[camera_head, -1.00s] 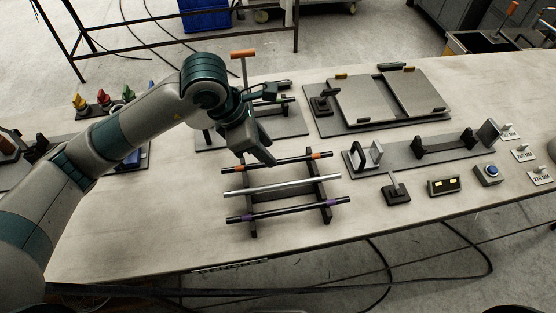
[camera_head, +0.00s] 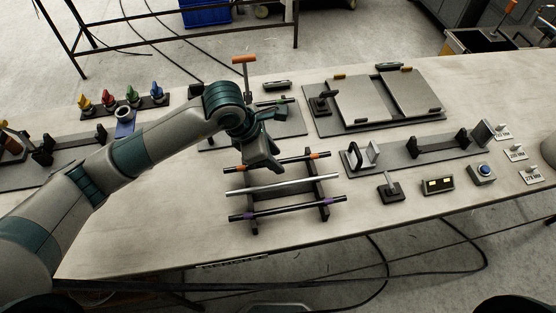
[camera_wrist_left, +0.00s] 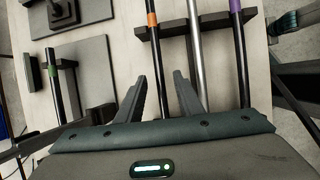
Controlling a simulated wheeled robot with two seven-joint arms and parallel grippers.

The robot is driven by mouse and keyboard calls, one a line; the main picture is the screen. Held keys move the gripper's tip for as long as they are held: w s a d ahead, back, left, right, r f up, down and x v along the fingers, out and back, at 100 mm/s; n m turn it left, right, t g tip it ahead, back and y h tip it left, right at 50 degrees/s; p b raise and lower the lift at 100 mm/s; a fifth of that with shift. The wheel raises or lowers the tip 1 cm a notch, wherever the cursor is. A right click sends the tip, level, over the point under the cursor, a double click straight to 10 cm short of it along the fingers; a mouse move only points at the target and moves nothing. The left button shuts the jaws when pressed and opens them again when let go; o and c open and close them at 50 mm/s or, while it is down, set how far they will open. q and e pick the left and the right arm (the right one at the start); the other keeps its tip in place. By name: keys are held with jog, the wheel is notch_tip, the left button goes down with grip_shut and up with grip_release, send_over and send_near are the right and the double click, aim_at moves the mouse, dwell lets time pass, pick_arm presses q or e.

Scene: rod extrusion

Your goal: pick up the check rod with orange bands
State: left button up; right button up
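The check rod with orange bands (camera_head: 293,160) is a dark rod lying across the far side of a black rack (camera_head: 320,190). In the left wrist view the rod (camera_wrist_left: 155,50) runs lengthwise toward the gap between the fingers. My left gripper (camera_head: 263,166) is over the left half of this rod, and hides part of it. In the left wrist view its fingers (camera_wrist_left: 160,77) are apart, with the rod appearing between them; I cannot tell how far above it they are. My right gripper is not in view.
A plain silver rod (camera_head: 285,185) and a purple-banded rod (camera_head: 285,210) lie nearer on the same rack. Behind stands a plate with a green-banded rod (camera_head: 285,101) and an orange-handled T-shaped tool (camera_head: 244,61). A grey fixture (camera_head: 425,150) is to the right.

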pick_arm(q)
grip_shut()
jog(key=shift+r, duration=0.1)
jog(key=shift+r+b, duration=0.8)
jog(key=shift+r, duration=0.05)
jog(key=shift+s+d+r+b, duration=0.15)
jog(key=shift+r+b, duration=0.25)
jog(key=shift+r, duration=0.2)
jog(key=shift+w+d+r+b, duration=0.1)
jog(key=shift+r+b, duration=0.25)
jog(key=shift+r, duration=0.2)
jog(key=s+d+r+b, duration=0.4)
jog(key=s+d+r, duration=0.2)
jog(key=d, duration=0.3)
jog(key=shift+s+r, duration=0.2)
jog(key=shift+r, duration=0.25)
jog(key=shift+w+d, duration=0.1)
jog(key=shift+d, duration=0.05)
